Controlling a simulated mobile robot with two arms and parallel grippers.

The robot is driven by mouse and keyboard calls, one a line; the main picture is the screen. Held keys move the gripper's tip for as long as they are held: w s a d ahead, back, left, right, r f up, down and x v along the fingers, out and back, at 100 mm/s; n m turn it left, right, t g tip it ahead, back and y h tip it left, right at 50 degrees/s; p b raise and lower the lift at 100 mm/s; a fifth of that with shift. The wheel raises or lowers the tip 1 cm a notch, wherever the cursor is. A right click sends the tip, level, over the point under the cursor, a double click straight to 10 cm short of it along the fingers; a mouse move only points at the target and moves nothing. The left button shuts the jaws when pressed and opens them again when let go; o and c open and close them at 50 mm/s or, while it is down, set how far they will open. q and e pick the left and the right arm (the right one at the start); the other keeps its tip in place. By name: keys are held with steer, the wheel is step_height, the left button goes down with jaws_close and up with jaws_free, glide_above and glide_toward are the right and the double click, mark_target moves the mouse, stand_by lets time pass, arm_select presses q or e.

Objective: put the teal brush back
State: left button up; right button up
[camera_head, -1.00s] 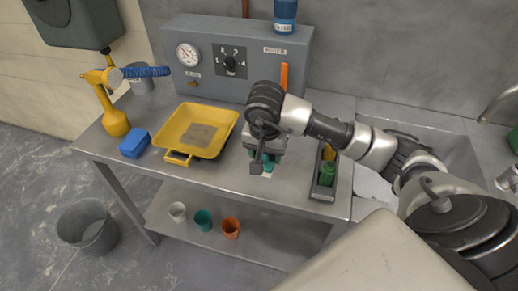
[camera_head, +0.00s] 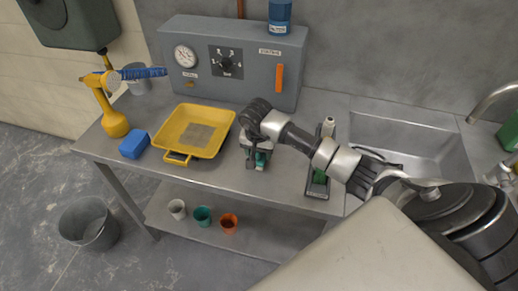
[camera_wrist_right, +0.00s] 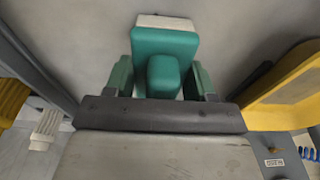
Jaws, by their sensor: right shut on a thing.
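The teal brush (camera_wrist_right: 165,45) fills the middle of the right wrist view, its pale bristle end pointing away from my wrist. My right gripper (camera_wrist_right: 162,78) is shut on it, with one finger on each side. In the head view my right gripper (camera_head: 257,163) hangs over the bench, right of the yellow tray, and only a little teal of the brush (camera_head: 262,158) shows. A narrow dark holder (camera_head: 318,187) stands to the right, partly behind my arm, with a green thing and a white-topped thing in it. My left gripper is not in view.
A grey gauge box (camera_head: 225,85) stands behind. A sink (camera_head: 410,145) is at right. Several cups stand on the lower shelf.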

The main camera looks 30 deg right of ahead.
steer(key=shift+f, duration=0.2)
steer(key=o, duration=0.9)
steer(key=shift+r, duration=0.1)
steer(key=shift+r, duration=0.35)
steer(key=r, duration=0.3)
steer(key=a+r+b, duration=0.1)
steer(key=r, duration=0.3)
steer(key=s+r+b, duration=0.1)
steer(key=r, duration=0.3)
steer(key=shift+s+a+r, duration=0.1)
steer(key=shift+a+r, duration=0.1)
steer(key=shift+a, duration=0.05)
